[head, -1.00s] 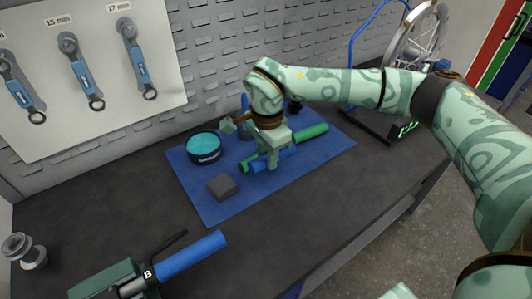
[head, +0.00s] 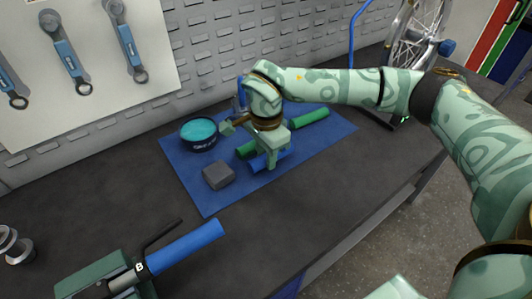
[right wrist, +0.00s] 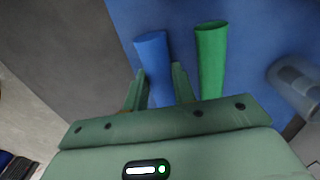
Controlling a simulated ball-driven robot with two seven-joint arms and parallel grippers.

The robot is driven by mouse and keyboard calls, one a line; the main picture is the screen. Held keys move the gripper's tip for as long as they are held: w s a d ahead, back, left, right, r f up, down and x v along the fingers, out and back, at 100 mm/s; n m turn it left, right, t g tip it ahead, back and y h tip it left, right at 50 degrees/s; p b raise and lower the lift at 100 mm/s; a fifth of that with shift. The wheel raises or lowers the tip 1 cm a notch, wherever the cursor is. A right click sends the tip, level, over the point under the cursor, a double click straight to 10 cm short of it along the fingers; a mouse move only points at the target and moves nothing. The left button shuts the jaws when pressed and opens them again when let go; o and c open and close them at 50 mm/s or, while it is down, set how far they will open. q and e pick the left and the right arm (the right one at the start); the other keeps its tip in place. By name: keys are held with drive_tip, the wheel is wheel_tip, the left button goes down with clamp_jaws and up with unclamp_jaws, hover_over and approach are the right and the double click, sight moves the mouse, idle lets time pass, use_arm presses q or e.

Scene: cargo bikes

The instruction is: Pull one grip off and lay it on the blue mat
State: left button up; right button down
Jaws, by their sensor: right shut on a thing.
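My right gripper (head: 270,164) is shut on a blue grip (head: 285,155) low over the blue mat (head: 208,202). The right wrist view shows this blue grip (right wrist: 152,52) between the two fingers; whether it touches the mat I cannot tell. A green grip (head: 312,117) lies on the mat just behind it, roughly parallel, partly hidden by the gripper. It also shows right of the fingers in the right wrist view (right wrist: 210,60). Another blue grip (head: 185,247) is on a bar in a dark green holder (head: 95,277) marked B.
A round tin with teal contents (head: 198,133) and a grey block (head: 218,175) sit on the mat's left part. A metal part (head: 14,245) stands at the far left. Wrenches (head: 66,50) hang on the wall. The dark bench is clear between mat and holder.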

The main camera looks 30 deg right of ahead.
use_arm(q)
drive_tip(key=shift+w+r+p, duration=0.15)
drive_tip(key=shift+r+p, duration=0.2)
drive_tip(key=shift+f, duration=0.1)
use_arm(e)
drive_tip(key=shift+f, duration=0.6)
idle(1.0)
drive_tip(key=c, duration=1.1)
unclamp_jaws()
drive_tip(key=shift+o, duration=0.2)
drive_tip(key=shift+r, duration=0.1)
use_arm(q)
drive_tip(key=r+p, duration=0.2)
drive_tip(key=w+r+p, duration=0.1)
drive_tip(key=r+p, duration=0.1)
drive_tip(key=shift+w+r, duration=0.1)
drive_tip(key=shift+w, duration=0.05)
use_arm(e)
wheel_tip(320, 180, up, 16)
